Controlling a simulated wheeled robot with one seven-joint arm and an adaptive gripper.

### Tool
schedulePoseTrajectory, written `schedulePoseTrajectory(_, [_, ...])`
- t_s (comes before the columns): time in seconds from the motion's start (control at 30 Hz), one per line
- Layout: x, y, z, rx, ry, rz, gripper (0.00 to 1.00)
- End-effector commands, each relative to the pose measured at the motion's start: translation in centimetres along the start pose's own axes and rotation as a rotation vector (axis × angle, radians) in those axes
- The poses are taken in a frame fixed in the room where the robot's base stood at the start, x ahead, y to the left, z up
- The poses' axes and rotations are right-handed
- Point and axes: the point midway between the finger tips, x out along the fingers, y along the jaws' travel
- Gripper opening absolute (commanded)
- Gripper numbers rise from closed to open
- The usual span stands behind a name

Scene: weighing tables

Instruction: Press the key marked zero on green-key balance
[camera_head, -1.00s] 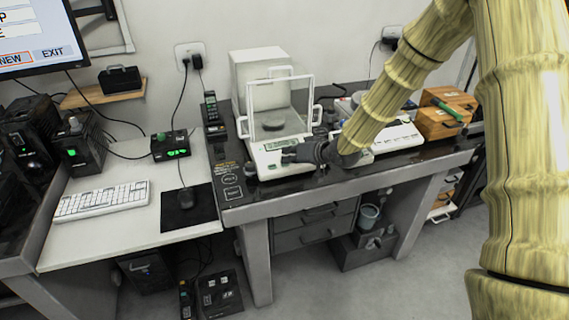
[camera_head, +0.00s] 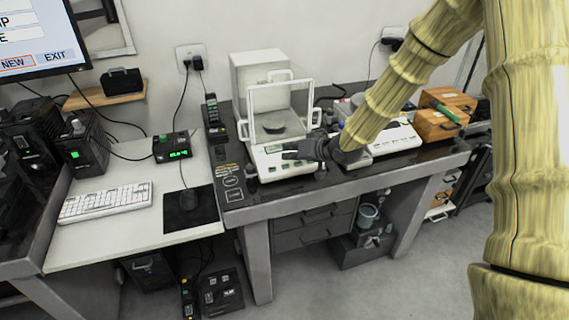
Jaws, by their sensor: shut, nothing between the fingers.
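The balance (camera_head: 268,168) with a glass draft shield (camera_head: 281,100) and a dark pan (camera_head: 277,127) stands on the dark weighing table. Its front panel has a small greenish display (camera_head: 274,149). My gripper (camera_head: 287,151) is shut and empty. It comes in from the right, with its fingertips over the right part of the front panel. I cannot tell whether the fingertips touch it. The gripper hides part of the panel, and the key markings are too small to read. A second white balance (camera_head: 396,138) stands to the right, partly behind my arm.
Wooden boxes (camera_head: 440,122) stand at the right end of the table. A dark post (camera_head: 251,174) stands at the balance's front left corner.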

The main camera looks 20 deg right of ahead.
Motion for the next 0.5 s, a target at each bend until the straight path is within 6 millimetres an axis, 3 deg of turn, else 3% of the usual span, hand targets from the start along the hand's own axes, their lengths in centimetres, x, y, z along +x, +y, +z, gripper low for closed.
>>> schedulePoseTrajectory(0.5, [-2.1, -1.5, -1.5, 0.0, 0.0, 0.0, 0.0])
